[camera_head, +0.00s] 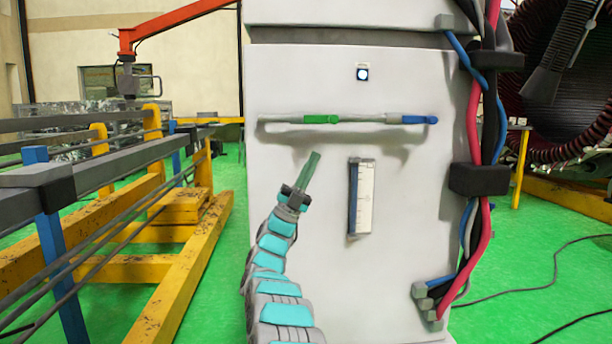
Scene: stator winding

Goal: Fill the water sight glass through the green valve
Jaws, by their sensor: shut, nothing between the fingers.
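The green valve (320,119) sits on a horizontal grey pipe across the front of a light grey cabinet; its handle lies in line with the pipe. The water sight glass (353,197) is an upright narrow tube with a blue strip beside a white scale plate (366,197), below and right of the valve. The exact water level is too small to tell. My gripper (315,155) is shut and empty, its green fingers pointing up. It is apart from the valve in the picture, just below it, and left of the sight glass.
A blue valve (418,119) is at the right end of the pipe. A small lit button (362,72) is above. Red, blue and black cables (473,130) run down the cabinet's right side. Yellow beams (190,275) stand left. The cabinet front around my gripper is clear.

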